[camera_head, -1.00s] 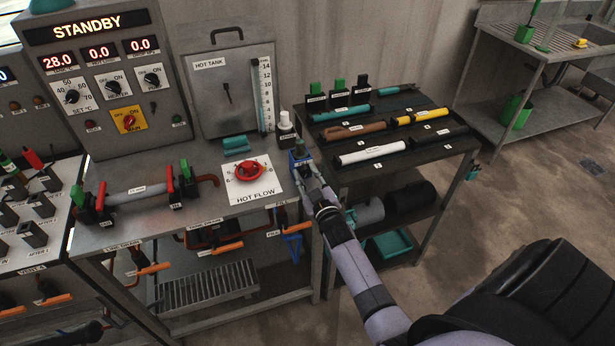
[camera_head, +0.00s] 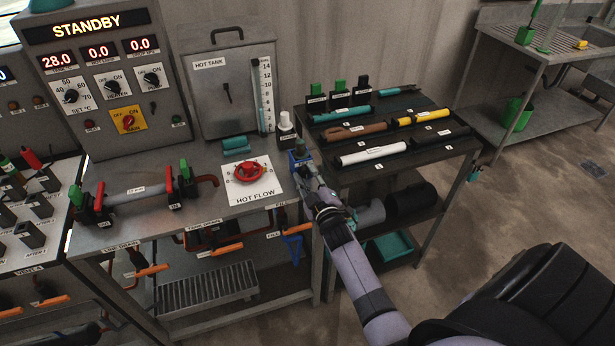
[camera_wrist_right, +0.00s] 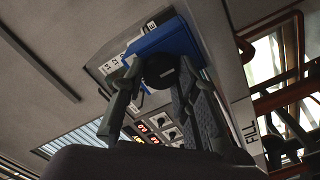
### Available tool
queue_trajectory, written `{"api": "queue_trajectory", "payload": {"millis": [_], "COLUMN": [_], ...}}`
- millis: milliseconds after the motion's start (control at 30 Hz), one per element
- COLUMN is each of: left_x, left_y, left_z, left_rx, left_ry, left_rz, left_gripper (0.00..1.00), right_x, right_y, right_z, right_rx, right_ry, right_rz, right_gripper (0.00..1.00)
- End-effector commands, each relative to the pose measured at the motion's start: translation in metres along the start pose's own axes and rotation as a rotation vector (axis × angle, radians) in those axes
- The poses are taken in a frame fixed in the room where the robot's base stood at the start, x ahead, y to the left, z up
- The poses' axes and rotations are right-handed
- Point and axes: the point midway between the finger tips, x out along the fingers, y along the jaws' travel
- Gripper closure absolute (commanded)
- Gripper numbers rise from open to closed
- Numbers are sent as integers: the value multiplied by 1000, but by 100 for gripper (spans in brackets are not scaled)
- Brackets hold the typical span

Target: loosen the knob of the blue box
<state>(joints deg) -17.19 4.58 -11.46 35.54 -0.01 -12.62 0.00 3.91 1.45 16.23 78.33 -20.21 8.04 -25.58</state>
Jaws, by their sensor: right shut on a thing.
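The blue box (camera_head: 293,158) is small and sits at the right front edge of the steel bench, right of the HOT FLOW plate. In the right wrist view the blue box (camera_wrist_right: 172,42) is seen close up, with its round dark knob (camera_wrist_right: 160,72) facing my gripper. My right gripper (camera_head: 306,169) reaches the box from the front right. In the wrist view its fingers (camera_wrist_right: 158,88) stand on both sides of the knob and are shut on it. The far side of the knob is hidden. My left gripper is not in view.
A red valve wheel (camera_head: 249,171) on a white plate lies left of the box. A white-capped bottle (camera_head: 286,128) stands just behind it. A dark rack (camera_head: 440,158) with several coloured tubes stands close on the right. Orange-handled pipes (camera_head: 228,248) hang below the bench.

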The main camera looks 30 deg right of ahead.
Motion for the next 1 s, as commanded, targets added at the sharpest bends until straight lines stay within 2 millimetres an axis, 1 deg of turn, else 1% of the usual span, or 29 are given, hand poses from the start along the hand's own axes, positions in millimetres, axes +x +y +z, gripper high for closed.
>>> {"api": "queue_trajectory", "payload": {"millis": [167, 200, 467, 800, 867, 1000], "left_x": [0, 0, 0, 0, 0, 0], "left_y": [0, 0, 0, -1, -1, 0], "left_z": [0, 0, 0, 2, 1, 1], "left_rx": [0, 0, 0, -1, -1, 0], "left_ry": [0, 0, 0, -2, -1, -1], "left_rz": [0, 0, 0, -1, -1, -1], "left_gripper": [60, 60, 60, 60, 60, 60], "right_x": [-1, -1, 0, -2, -7, -28], "right_y": [-2, -2, -1, 0, -1, -1], "right_z": [2, 2, 1, 0, 1, 1], "right_rx": [-2, -2, 0, 1, 1, 1], "right_ry": [-4, -4, -2, -1, -2, -3], "right_rz": [-4, -4, -2, -1, -2, -3], "right_gripper": [100, 70, 52, 52, 52, 52]}}
